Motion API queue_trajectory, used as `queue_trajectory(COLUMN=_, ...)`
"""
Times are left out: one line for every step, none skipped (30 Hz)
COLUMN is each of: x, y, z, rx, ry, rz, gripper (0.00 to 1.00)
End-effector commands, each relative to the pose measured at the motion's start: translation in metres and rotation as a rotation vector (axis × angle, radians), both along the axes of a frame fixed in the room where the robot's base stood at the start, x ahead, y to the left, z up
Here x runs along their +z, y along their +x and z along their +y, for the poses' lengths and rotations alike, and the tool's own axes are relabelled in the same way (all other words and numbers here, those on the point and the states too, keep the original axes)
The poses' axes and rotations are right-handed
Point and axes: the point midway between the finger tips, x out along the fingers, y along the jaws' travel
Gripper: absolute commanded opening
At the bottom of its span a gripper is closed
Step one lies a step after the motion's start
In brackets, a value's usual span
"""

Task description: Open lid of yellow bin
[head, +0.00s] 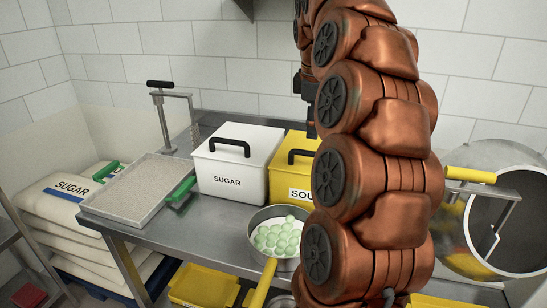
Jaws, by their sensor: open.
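The yellow bin (279,181) stands on the steel counter, right of a white bin. Its label reads "SOU" before my arm cuts it off. Its lid (290,142) is on, with a black handle (294,155) partly in view. My arm hides the bin's right side. My gripper (311,130), small and dark, points down over the back of the yellow lid, left of my arm. It is open, with nothing seen in it. My arm partly covers it, and its exact gap to the handle cannot be told.
The white SUGAR bin (228,185) with a black lid handle stands close on the left. A pan of green gummies (277,237) is in front, its yellow handle toward me. A tray (135,190) lies left. A steel drum (508,222) is at right.

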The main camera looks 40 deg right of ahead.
Motion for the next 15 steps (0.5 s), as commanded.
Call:
queue_trajectory(x=-0.001, y=0.000, z=0.005, rx=0.002, ry=0.003, rz=0.003, gripper=0.42)
queue_trajectory(x=-0.001, y=0.001, z=0.007, rx=0.000, ry=0.005, rz=0.002, gripper=0.42)
queue_trajectory(x=-0.001, y=0.001, z=0.010, rx=-0.002, ry=0.007, rz=0.002, gripper=0.42)
queue_trajectory(x=-0.002, y=0.001, z=0.012, rx=-0.003, ry=0.008, rz=0.002, gripper=0.42)
queue_trajectory(x=-0.002, y=0.001, z=0.015, rx=-0.003, ry=0.010, rz=0.004, gripper=0.42)
queue_trajectory(x=-0.003, y=0.001, z=0.018, rx=-0.003, ry=0.012, rz=0.004, gripper=0.42)
queue_trajectory(x=-0.004, y=0.002, z=0.020, rx=-0.005, ry=0.014, rz=0.005, gripper=0.42)
queue_trajectory(x=-0.005, y=0.002, z=0.024, rx=-0.006, ry=0.016, rz=0.006, gripper=0.42)
queue_trajectory(x=-0.006, y=0.002, z=0.028, rx=-0.006, ry=0.018, rz=0.009, gripper=0.42)
queue_trajectory(x=-0.007, y=0.002, z=0.031, rx=-0.008, ry=0.020, rz=0.010, gripper=0.42)
queue_trajectory(x=-0.008, y=0.002, z=0.034, rx=-0.010, ry=0.022, rz=0.010, gripper=0.42)
queue_trajectory(x=-0.008, y=0.002, z=0.038, rx=-0.012, ry=0.024, rz=0.011, gripper=0.42)
queue_trajectory(x=-0.009, y=0.002, z=0.042, rx=-0.013, ry=0.025, rz=0.011, gripper=0.42)
queue_trajectory(x=-0.009, y=0.001, z=0.046, rx=-0.017, ry=0.028, rz=0.010, gripper=0.42)
queue_trajectory(x=-0.010, y=0.001, z=0.053, rx=-0.020, ry=0.030, rz=0.010, gripper=0.42)
